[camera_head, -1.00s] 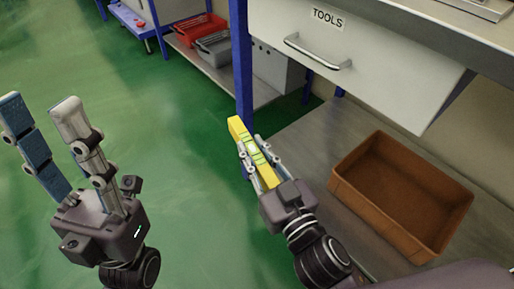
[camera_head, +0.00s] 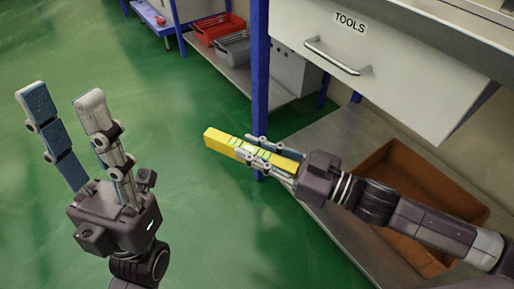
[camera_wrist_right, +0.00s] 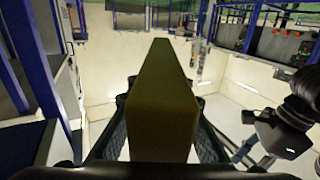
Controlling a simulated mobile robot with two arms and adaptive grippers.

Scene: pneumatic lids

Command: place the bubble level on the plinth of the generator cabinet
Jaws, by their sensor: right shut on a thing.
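The bubble level is a yellow bar (camera_head: 226,141) with a pale green vial near its middle. My right gripper (camera_head: 256,150) is shut on it in the head view, and the level points out to the left above the green floor. In the right wrist view the level (camera_wrist_right: 161,95) is a dark yellow block filling the middle between the fingers. My left gripper (camera_head: 62,101) is open and empty at the left of the head view, fingers pointing up. I cannot make out the generator cabinet or its plinth in either view.
A workbench with a white drawer marked TOOLS (camera_head: 375,60) stands at the right, on a blue post (camera_head: 260,85). An orange-brown bin (camera_head: 385,165) sits on its lower shelf, behind my right arm. Red (camera_head: 218,27) and grey (camera_head: 233,47) bins stand farther back. Green floor is clear at left.

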